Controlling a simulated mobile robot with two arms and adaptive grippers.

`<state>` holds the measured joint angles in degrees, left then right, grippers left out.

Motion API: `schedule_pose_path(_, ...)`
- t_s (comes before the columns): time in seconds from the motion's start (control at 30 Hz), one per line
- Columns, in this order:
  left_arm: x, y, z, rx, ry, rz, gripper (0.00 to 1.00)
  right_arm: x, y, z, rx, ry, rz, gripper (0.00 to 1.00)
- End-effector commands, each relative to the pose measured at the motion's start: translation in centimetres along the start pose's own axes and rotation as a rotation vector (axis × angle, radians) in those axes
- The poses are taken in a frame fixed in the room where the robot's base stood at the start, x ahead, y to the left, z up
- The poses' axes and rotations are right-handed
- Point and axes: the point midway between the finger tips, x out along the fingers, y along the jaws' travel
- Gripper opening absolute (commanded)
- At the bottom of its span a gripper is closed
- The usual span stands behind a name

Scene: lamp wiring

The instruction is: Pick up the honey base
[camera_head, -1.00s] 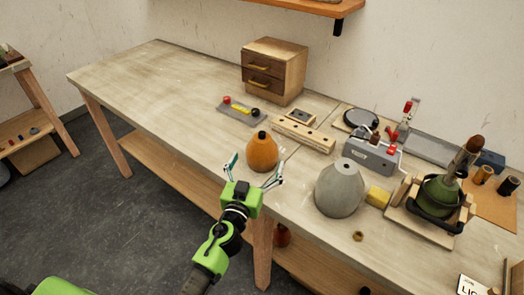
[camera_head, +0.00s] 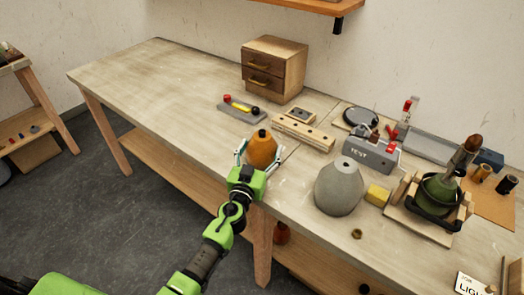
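The honey base (camera_head: 262,148) is a rounded orange-brown lamp body with a dark top fitting. It stands upright near the front edge of the workbench. My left gripper (camera_head: 259,155) reaches it from the front, with one finger on each side of the base. The left finger is close to the base's left side. The right finger shows beside its right side. I cannot tell whether the fingers touch it. My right gripper is not in view.
A grey base (camera_head: 340,187) stands to the right, with a yellow block (camera_head: 377,195) beside it. A wooden block with holes (camera_head: 303,131) lies behind the honey base. A drawer box (camera_head: 275,69) stands at the back. The bench's left part (camera_head: 150,80) is clear.

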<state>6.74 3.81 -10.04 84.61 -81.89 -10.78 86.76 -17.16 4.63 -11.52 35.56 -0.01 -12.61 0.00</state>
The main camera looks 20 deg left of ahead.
Motion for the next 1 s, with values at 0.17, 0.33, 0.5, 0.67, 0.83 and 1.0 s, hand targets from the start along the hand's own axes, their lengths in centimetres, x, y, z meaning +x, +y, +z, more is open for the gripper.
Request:
schedule_pose_path(0.17, 0.1, 0.0, -0.6, 0.0, 0.01, 0.0, 0.15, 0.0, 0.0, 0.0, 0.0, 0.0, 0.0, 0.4)
schedule_pose_path(0.33, 0.1, 0.0, -0.7, 0.0, 0.009, 0.0, 0.15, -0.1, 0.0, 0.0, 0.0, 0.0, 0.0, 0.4)
schedule_pose_path(0.5, 0.1, 0.0, -1.6, -0.001, 0.01, 0.0, 0.15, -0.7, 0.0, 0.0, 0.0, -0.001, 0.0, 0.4)
schedule_pose_path(0.67, 0.1, 0.0, -2.9, 0.0, 0.012, 0.001, 0.15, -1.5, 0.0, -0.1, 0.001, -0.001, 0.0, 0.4)
schedule_pose_path(0.83, -0.4, -0.1, -4.8, 0.001, 0.012, 0.002, 0.15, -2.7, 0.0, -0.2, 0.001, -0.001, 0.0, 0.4)
schedule_pose_path(1.0, -2.4, -0.3, -7.0, 0.002, 0.013, 0.003, 0.15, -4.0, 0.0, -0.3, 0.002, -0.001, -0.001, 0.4)
